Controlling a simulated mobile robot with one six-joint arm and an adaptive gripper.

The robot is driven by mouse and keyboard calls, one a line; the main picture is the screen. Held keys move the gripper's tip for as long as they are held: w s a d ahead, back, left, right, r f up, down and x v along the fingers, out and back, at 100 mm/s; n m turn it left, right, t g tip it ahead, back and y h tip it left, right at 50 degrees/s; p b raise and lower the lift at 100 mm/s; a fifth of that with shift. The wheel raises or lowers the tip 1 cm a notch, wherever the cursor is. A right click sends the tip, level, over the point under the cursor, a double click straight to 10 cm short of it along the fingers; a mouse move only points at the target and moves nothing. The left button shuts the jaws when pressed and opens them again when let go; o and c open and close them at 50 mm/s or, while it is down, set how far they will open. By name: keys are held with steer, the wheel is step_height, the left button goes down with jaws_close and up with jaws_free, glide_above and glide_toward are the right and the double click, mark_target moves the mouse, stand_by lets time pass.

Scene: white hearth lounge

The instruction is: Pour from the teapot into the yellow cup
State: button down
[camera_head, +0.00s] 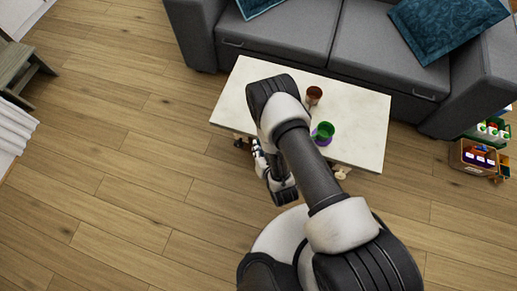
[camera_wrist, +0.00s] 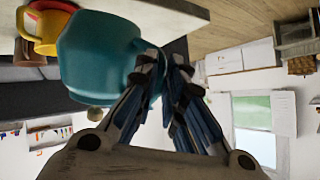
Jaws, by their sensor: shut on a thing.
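A teal teapot (camera_wrist: 95,58) fills the upper left of the wrist view, close to the camera. My gripper (camera_wrist: 162,68) is shut on the teapot at its near side, apparently at the handle. The yellow cup (camera_wrist: 45,38) stands on the pale tabletop at the upper left of the wrist view, just beyond the teapot, which partly covers it. I cannot tell whether teapot and cup touch. In the head view my arm hides the teapot and the yellow cup. No liquid shows.
The white table (camera_head: 360,125) also holds a brown cup (camera_head: 314,95) and a green cup (camera_head: 324,130) on a purple saucer (camera_head: 322,141). A grey sofa (camera_head: 285,35) stands behind the table. A crate of bottles (camera_head: 478,156) is at the right. The wooden floor (camera_head: 120,150) at left is clear.

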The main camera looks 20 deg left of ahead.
mark_target(258, 141)
steer(key=r, duration=0.1)
steer(key=r+g+p, duration=0.1)
steer(key=shift+w+d+r+m+y, duration=0.2)
steer(key=shift+w+r+m+y, duration=0.1)
stand_by(0.5)
steer(key=shift+r, duration=0.1)
stand_by(0.3)
steer(key=shift+w+r, duration=0.15)
steer(key=shift+r, duration=0.05)
steer(key=shift+p, duration=0.3)
steer(key=shift+w+d+r+g, duration=0.1)
steer(key=shift+d+r+g, duration=0.05)
steer(key=shift+r+g, duration=0.2)
stand_by(0.3)
